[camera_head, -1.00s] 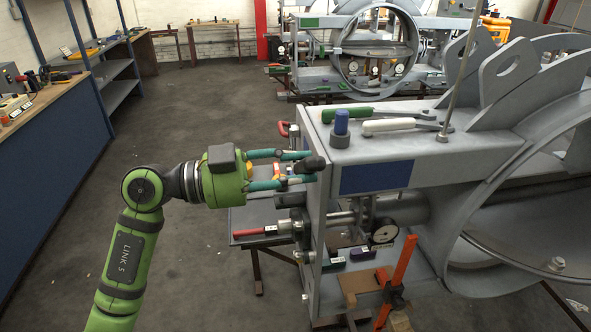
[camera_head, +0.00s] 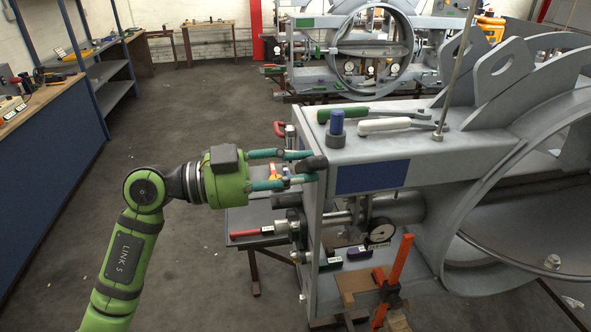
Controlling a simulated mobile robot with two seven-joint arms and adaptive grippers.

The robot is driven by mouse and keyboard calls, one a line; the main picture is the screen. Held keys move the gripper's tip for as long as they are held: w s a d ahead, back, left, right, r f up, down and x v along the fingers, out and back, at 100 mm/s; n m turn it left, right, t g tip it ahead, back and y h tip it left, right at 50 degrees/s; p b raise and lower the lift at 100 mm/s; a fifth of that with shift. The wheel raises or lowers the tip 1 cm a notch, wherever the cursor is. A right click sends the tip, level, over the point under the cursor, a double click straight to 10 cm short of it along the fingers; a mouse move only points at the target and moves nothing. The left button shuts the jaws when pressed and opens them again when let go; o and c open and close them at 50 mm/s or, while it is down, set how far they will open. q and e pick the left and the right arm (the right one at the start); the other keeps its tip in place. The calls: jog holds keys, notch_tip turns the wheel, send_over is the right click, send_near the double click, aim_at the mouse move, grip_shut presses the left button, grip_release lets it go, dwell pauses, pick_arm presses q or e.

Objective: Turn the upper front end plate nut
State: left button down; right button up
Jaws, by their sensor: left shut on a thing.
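My left gripper (camera_head: 308,168) reaches in from the left at the upper left end of the grey steel frame. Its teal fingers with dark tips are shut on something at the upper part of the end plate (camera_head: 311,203). The dark fingertips cover what is between them, so the upper front end plate nut cannot be made out. The gripper lies roughly level, just below the frame's top edge. My right gripper is not in view.
A blue-topped post (camera_head: 337,124), green-handled pliers (camera_head: 345,114) and white-handled pliers (camera_head: 390,126) are on the frame's top. Open floor lies left of the frame.

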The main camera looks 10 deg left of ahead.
pick_arm(q)
jog(key=shift+d+r, duration=0.1)
jog(key=shift+w+d, duration=0.25)
jog(key=shift+d, duration=0.2)
jog(key=c, duration=0.8)
grip_release()
jog(key=shift+c, duration=0.2)
jog(key=shift+s, duration=0.1)
jog(key=c, duration=0.4)
